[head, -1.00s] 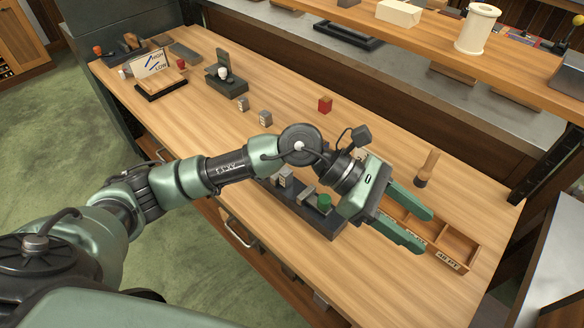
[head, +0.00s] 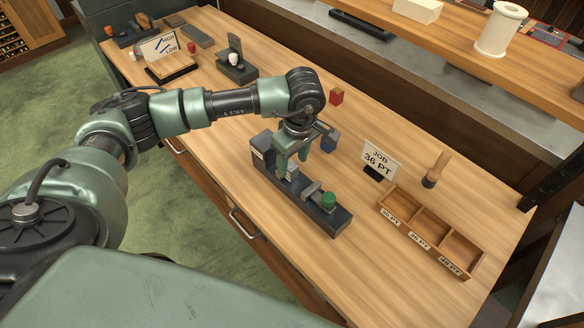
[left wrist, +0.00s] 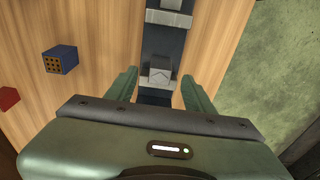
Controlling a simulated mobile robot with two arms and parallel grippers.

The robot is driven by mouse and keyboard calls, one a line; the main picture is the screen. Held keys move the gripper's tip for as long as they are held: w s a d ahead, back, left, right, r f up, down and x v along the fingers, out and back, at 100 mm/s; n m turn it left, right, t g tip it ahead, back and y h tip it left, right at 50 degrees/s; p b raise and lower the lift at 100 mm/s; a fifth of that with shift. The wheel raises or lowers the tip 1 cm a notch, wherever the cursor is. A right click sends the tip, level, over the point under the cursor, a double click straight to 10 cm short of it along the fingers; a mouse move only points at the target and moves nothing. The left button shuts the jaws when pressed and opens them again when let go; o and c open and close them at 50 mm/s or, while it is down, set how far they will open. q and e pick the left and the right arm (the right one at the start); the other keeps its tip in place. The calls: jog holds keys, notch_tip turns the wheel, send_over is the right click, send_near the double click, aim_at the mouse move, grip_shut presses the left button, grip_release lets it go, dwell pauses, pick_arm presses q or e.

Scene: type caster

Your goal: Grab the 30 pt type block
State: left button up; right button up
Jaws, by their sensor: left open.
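My left gripper (head: 292,165) points down over the dark alignment rail (head: 322,222), its fingers spread on either side of it. In the left wrist view, the open fingers (left wrist: 158,82) flank a small grey metal block (left wrist: 160,76) seated in the rail, with visible gaps. I cannot read a size mark on that block, so I cannot tell whether it is the 30 pt type block. In the head view, the gripper partly hides the grey block (head: 291,173). A three-compartment wooden tray (head: 462,238) with size labels stands to the right, empty. My right gripper is not in view.
A "JOB 36 PT" sign (head: 380,160) stands behind the tray, near a wooden-handled tool (head: 436,170). A blue block (head: 329,143) and red block (head: 337,96) lie behind the rail. A green knob (head: 328,200) rises from the rail. The table's front right is clear.

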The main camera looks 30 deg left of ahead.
pick_arm(q)
jog(key=shift+a+f, duration=0.1)
jog(key=shift+f, duration=0.85)
jog(key=shift+c, duration=0.3)
grip_shut()
jog(key=shift+w+r, duration=0.1)
jog(key=shift+r, duration=0.05)
